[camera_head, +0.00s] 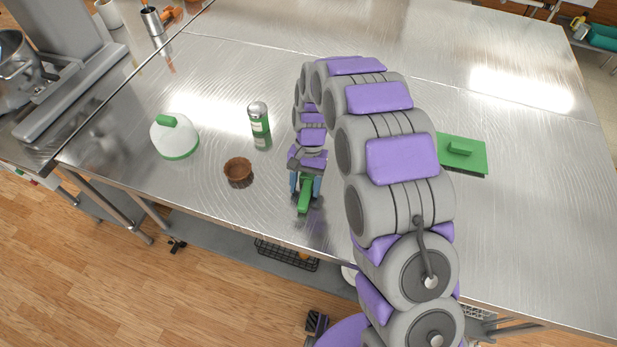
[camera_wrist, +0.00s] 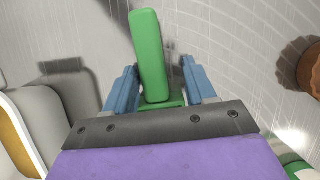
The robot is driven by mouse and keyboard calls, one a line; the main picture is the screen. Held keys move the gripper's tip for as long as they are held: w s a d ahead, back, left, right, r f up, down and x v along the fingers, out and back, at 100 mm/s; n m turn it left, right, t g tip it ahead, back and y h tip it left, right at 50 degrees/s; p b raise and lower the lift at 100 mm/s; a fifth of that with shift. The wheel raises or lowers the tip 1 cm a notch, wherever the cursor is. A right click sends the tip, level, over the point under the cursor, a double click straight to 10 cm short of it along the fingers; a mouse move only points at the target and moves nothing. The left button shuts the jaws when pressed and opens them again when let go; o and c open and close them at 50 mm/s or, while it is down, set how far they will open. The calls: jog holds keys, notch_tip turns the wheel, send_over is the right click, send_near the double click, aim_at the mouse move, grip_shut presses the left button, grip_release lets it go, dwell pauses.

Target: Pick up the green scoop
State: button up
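The green scoop (camera_wrist: 151,58) lies between the two blue fingers of my gripper (camera_wrist: 160,80) in the wrist view. Its long part reaches past the fingertips. A gap shows between it and the right finger; the left finger is very near it, and I cannot tell whether they touch. The fingers stand apart. In the head view, the scoop (camera_head: 305,196) shows below my gripper (camera_head: 305,184), near the front edge of the metal table. My gripper hides part of it there.
On the metal table (camera_head: 260,50), a brown bowl (camera_head: 238,171), a green-and-white can (camera_head: 259,119) and a white-and-green container (camera_head: 175,137) stand to the left. A green plate-like tool (camera_head: 462,152) lies right of my arm. The table's right side is mostly clear.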

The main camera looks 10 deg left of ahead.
aim_at(307, 185)
jog(key=shift+d+r, duration=0.1)
jog(key=shift+d, duration=0.35)
jog(key=c, duration=0.6)
jog(key=shift+a, duration=0.15)
grip_shut()
jog(key=shift+a, duration=0.15)
notch_tip(307, 185, up, 10)
jog(key=p, duration=0.2)
jog(key=shift+o, duration=0.8)
grip_release()
grip_shut()
